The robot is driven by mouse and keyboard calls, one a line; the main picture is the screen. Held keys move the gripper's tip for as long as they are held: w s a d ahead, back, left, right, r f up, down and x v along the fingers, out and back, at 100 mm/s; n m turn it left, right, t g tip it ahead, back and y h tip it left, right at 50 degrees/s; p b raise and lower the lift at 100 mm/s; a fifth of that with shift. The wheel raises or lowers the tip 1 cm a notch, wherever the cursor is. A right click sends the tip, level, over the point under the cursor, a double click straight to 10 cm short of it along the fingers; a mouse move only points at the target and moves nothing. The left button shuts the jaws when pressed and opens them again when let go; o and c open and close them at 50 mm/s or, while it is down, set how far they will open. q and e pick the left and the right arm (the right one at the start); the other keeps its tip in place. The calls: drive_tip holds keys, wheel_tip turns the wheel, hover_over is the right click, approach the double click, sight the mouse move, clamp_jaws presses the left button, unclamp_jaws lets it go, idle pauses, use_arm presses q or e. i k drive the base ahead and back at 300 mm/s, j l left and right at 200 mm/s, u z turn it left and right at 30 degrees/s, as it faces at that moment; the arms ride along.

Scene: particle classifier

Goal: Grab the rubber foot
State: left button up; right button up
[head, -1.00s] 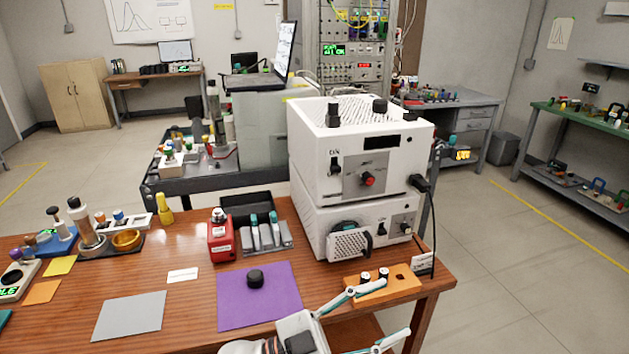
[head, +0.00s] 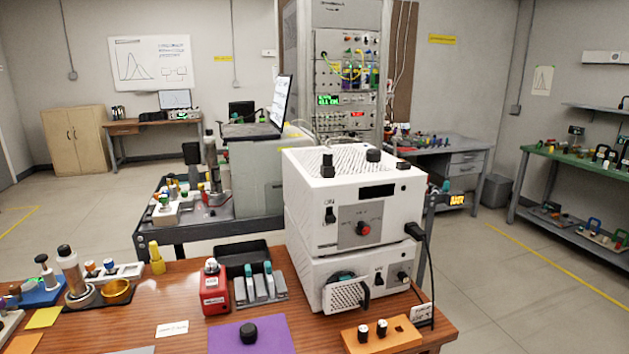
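A short black round piece (head: 248,333), which looks like the rubber foot, sits on the purple mat (head: 272,342) near the bottom of the head view. Two small dark cylinders with pale tops (head: 363,332) stand in an orange block (head: 400,330) to its right; I cannot tell whether they are feet as well. Neither of my grippers is in view.
Two stacked white instruments (head: 335,205) stand on the wooden table (head: 185,300) behind the orange block. A red device (head: 214,290) and a grey rack (head: 262,290) stand behind the mat. The table between bowl and red device is mostly clear.

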sight(374, 155)
drive_tip(key=i+l, duration=0.1)
drive_tip(key=l, duration=0.35)
drive_tip(key=i+l, duration=0.1)
drive_tip(key=l, duration=0.35)
drive_tip(key=l+u, duration=0.1)
drive_tip(key=l, duration=0.35)
drive_tip(key=i, duration=0.05)
